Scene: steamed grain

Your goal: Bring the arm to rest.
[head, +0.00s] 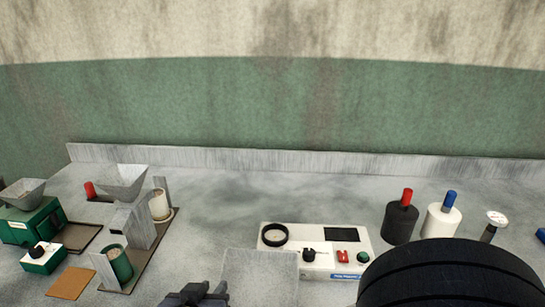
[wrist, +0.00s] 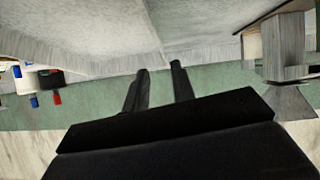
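My gripper (head: 195,294) shows dark at the bottom edge of the head view, left of a pale square plate. In the wrist view its two black fingers (wrist: 160,70) stand apart with a clear gap. Nothing is seen between them. The wrist picture looks upside down, with the worktop at the top and the green wall band below the fingers. The large black ribbed part at the lower right of the head view seems to be mine.
A white control box (head: 315,248) stands behind the pale plate (head: 260,277). Black (head: 400,222) and white (head: 440,221) bottles stand at right. Hopper machines (head: 122,182) and a green box (head: 42,258) crowd the left. The worktop's back middle is clear.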

